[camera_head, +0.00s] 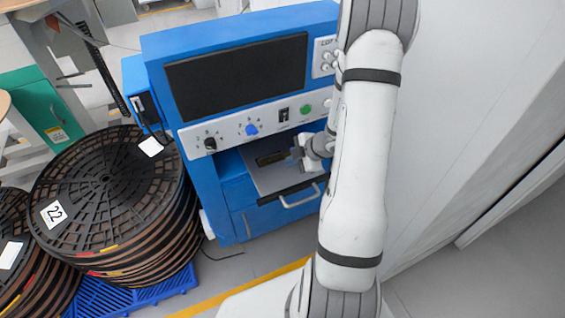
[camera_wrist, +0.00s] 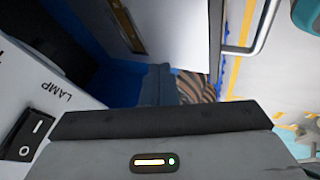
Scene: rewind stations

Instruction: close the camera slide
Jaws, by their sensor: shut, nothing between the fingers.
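The camera slide (camera_head: 262,183) is a light grey tray in the recess of the blue machine, below its knob panel. It stands out from the recess, with a dark slot on top and a silver bar handle (camera_head: 300,198) at its front. In the wrist view the slide (camera_wrist: 185,40) is at the top, with its handle (camera_wrist: 262,28) to the right. My gripper (camera_head: 298,153) is shut and empty, above the right part of the slide in the head view. I cannot tell whether it touches it. My arm hides the machine's right side.
The blue machine (camera_head: 215,190) carries a dark screen (camera_head: 238,75) and a knob panel (camera_head: 225,133). A LAMP switch (camera_wrist: 30,135) is close by in the wrist view. Stacked black reels (camera_head: 110,195) stand on a blue pallet (camera_head: 150,293) at left. A pale wall is at right.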

